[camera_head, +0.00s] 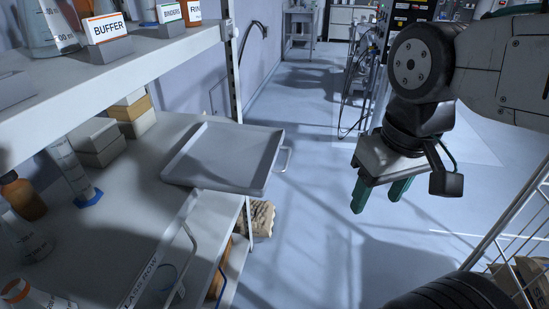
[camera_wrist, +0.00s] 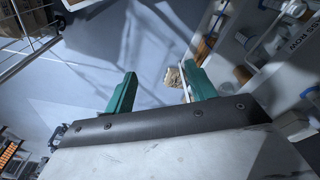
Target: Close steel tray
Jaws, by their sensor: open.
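The steel tray (camera_head: 215,160) is a shallow grey pan with a raised rim on the shelf unit at left. Its right part juts out past the shelf edge over the aisle. A thin bar handle (camera_head: 284,160) is on its right side. My gripper (camera_head: 378,200) hangs over the aisle floor, right of the handle and clear of it. Its two green fingers are apart with nothing between them. In the wrist view my gripper (camera_wrist: 160,72) is also empty, and I cannot make out the tray clearly there.
The shelf (camera_head: 120,215) holds stacked boxes (camera_head: 100,138), a graduated cylinder (camera_head: 72,170) and brown bottles. An upper shelf (camera_head: 130,70) carries labelled containers above the tray's left side. A wire rack (camera_head: 520,240) stands at right. The aisle floor (camera_head: 310,130) between is open.

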